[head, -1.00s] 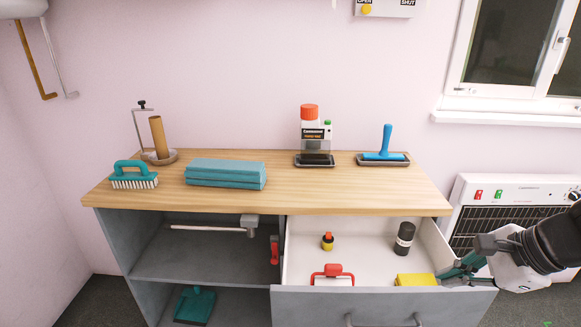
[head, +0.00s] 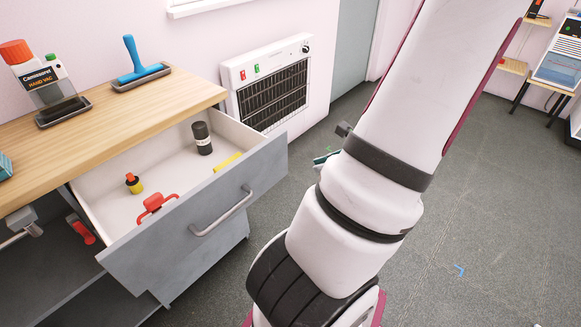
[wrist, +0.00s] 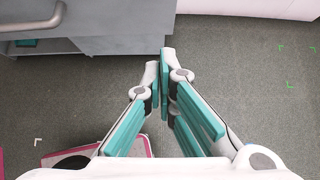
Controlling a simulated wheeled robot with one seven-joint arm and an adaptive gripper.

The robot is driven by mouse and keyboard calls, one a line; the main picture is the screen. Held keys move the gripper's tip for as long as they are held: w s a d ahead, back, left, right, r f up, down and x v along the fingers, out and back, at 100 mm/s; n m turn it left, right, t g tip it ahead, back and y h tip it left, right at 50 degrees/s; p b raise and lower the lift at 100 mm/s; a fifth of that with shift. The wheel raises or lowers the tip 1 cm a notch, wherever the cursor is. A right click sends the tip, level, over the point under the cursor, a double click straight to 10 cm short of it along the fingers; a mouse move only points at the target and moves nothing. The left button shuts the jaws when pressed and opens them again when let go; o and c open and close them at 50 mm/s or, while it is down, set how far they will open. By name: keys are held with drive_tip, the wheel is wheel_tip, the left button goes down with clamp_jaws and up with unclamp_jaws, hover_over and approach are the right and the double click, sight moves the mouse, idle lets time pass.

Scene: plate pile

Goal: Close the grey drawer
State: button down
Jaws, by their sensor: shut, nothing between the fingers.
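The grey drawer (head: 225,190) stands pulled out of the cabinet in the head view, with its bar handle (head: 222,212) on the front. Inside are a black bottle (head: 202,138), a small yellow and red item (head: 134,184), a red-handled tool (head: 155,206) and a yellow block (head: 228,161). My gripper (wrist: 163,58) is shut and empty in the wrist view, above the floor and apart from the drawer front (wrist: 120,15) at the upper left. In the head view my arm hides most of it; only a teal part shows right of the drawer.
A white heater (head: 270,85) is on the wall behind the drawer. Grey floor (head: 480,200) is open to the right.

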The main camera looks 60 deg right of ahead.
drive_tip(key=shift+w+d+r+b+x, duration=0.1)
drive_tip(key=shift+w+r+b+x, duration=0.4)
drive_tip(key=shift+x, duration=1.35)
drive_tip(key=shift+w+d+r+b+x, duration=0.15)
drive_tip(key=shift+b+x, duration=0.55)
drive_tip(key=shift+x, duration=1.2)
drive_tip(key=shift+w+r+b+x, duration=0.3)
drive_tip(key=shift+b+x, duration=0.3)
drive_tip(key=shift+x, duration=1.25)
drive_tip(key=shift+r, duration=0.1)
